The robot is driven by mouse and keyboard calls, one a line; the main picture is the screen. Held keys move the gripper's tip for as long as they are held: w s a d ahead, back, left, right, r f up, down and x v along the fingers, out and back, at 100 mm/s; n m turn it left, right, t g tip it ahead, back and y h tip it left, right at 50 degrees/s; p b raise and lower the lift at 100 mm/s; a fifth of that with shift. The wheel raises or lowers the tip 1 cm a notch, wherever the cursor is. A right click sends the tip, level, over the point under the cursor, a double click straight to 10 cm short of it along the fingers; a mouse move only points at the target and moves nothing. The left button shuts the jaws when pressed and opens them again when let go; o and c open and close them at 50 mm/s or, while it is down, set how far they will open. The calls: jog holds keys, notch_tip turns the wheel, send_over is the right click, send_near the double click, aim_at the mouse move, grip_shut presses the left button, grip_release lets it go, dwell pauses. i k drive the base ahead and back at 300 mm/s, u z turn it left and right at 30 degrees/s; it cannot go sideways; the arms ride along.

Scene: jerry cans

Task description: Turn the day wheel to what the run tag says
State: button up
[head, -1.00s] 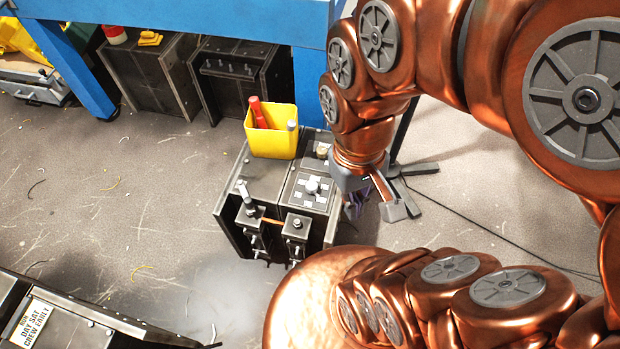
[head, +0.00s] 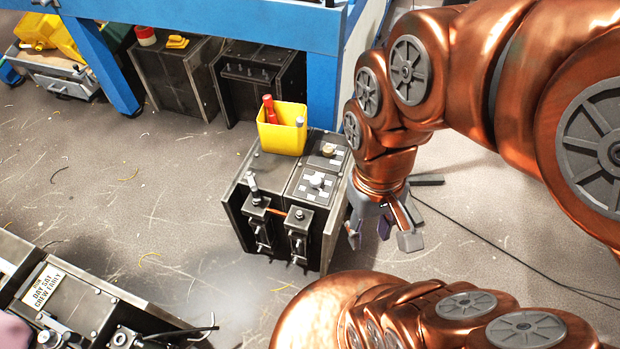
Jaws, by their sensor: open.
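The run tag (head: 44,287) is a pale label at the lower left, on a dark metal box. It reads "RUN", "DAY SAT", "CREW EARLY". A dark cabinet in the middle has two dials on top: a white knob (head: 317,181) ringed by light marks, and a smaller brass-coloured knob (head: 328,150) behind it. I cannot tell which is the day wheel, and the marks are too small to read. My gripper (head: 383,235) hangs to the right of the cabinet, pointing down, with its fingers spread and empty.
A yellow bin (head: 283,132) with a red item (head: 269,108) stands on the cabinet's back. Dark boxes (head: 262,80) sit under a blue bench (head: 220,28). A black cable (head: 475,246) crosses the floor at right.

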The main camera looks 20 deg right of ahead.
aim_at(315, 181)
jog(key=u, duration=0.85)
jog(key=i, duration=0.5)
